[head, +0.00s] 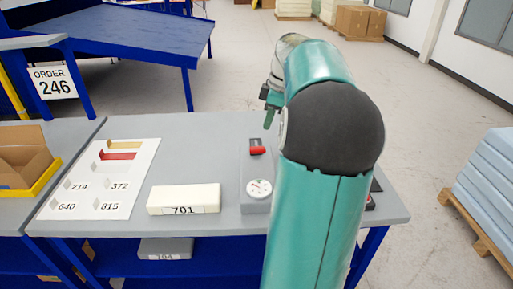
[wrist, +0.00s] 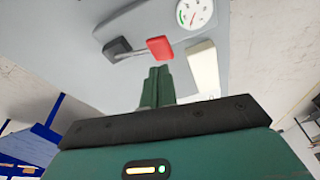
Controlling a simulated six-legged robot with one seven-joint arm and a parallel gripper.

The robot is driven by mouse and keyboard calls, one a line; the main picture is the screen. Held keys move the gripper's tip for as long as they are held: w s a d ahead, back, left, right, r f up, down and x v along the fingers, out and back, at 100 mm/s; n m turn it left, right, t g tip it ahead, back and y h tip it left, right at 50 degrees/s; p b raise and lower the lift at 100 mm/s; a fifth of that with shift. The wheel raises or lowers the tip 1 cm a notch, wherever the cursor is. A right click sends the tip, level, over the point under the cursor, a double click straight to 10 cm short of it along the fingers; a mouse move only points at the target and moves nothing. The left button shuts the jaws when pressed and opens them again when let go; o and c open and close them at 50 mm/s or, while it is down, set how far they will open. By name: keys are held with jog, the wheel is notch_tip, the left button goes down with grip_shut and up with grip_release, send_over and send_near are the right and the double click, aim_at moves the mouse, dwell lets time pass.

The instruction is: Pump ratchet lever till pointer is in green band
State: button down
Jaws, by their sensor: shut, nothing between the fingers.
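The ratchet lever has a red handle (head: 257,150) at the back of a grey unit on the table; the handle also shows in the wrist view (wrist: 160,46), with a thin rod to a dark pivot block (wrist: 118,48). The round white gauge (head: 258,188) is nearer on the same unit. In the wrist view the gauge (wrist: 195,13) has a green band and a red pointer; I cannot tell the exact reading. My gripper (head: 269,118) is shut and empty, above and behind the lever. In the wrist view its fingertips (wrist: 159,70) appear just below the red handle, seemingly apart.
A white block marked 701 (head: 184,199) lies left of the gauge on the grey table (head: 205,135). A white sheet (head: 100,180) with numbers and coloured pieces is further left. My arm hides the table's right part, where dark items show at the edge.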

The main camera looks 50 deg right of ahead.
aim_at(263, 148)
jog(key=shift+f, duration=0.1)
jog(key=shift+x, duration=3.4)
jog(key=shift+s+d+x, duration=0.1)
jog(key=shift+s+x, duration=0.05)
jog(key=shift+x, duration=0.6)
jog(key=shift+s+d+x, duration=0.1)
jog(key=shift+s+x, duration=0.05)
jog(key=shift+x, duration=0.55)
jog(key=shift+s+d+x, duration=0.1)
jog(key=shift+s+x, duration=0.05)
jog(key=shift+x, duration=0.6)
